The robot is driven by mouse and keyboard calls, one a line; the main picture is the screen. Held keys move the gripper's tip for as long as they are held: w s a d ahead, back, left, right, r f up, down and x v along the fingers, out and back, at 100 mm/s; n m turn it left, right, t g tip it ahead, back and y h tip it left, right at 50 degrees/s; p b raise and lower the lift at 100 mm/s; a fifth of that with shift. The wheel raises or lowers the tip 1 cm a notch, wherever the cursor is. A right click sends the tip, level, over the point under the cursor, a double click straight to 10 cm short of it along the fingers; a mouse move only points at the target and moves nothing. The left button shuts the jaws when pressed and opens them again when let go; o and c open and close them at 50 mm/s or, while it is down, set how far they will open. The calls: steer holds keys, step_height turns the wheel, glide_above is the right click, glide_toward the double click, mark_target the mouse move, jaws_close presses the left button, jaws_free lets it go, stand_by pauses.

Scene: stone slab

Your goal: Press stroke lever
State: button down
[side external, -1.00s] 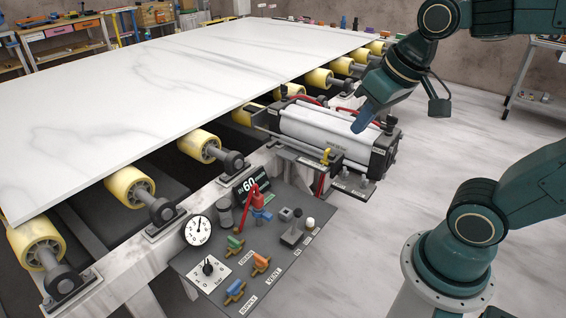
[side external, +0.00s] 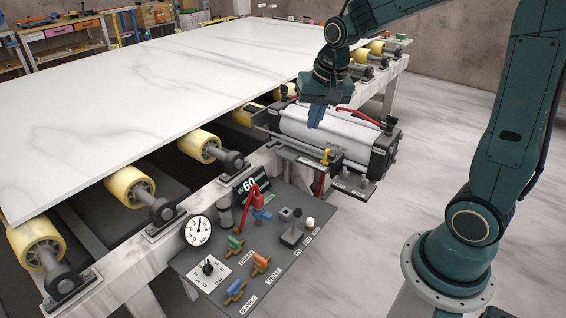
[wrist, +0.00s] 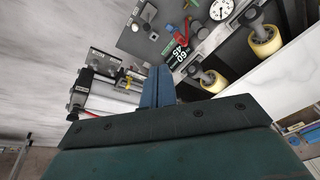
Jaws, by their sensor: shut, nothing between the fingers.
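A control panel (side external: 195,262) is at the lower middle of the side view. Near its right edge stands a small dark lever on a dark base (side external: 291,237), beside labels, one seeming to read IN; I take it as the stroke lever. My gripper (side external: 316,117) is above the white cylinder (side external: 325,138), well behind and above the panel. Its blue fingers are shut together and empty, pointing down. In the wrist view the fingers (wrist: 157,86) show in the middle, with the panel (wrist: 140,40) beyond them.
The panel also holds a red-handled valve (side external: 253,194), a gauge (side external: 198,230), a display (side external: 250,184), a dial (side external: 208,268) and green, orange and blue handles. A white slab (side external: 170,85) lies on yellow rollers at left.

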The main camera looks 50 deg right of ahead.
steer(key=w+d+f+m, duration=0.3)
steer(key=w+d+f, duration=0.1)
steer(key=w+f, duration=0.15)
steer(key=m+g, duration=0.2)
glide_above(296, 222)
steer(key=d, duration=0.3)
step_height(296, 222, down, 8)
steer(key=d+f+m, duration=0.2)
steer(key=f, duration=0.6)
steer(key=d+f+m+g, duration=0.1)
steer(key=d+f+m, duration=0.1)
steer(key=f, duration=0.6)
steer(key=shift+w+d+f+m+y, duration=0.15)
steer(key=shift+d+f+m+y, duration=0.25)
steer(key=shift+d, duration=0.4)
steer(key=shift+f, duration=0.1)
steer(key=a+f, duration=0.4)
steer(key=f, duration=0.4)
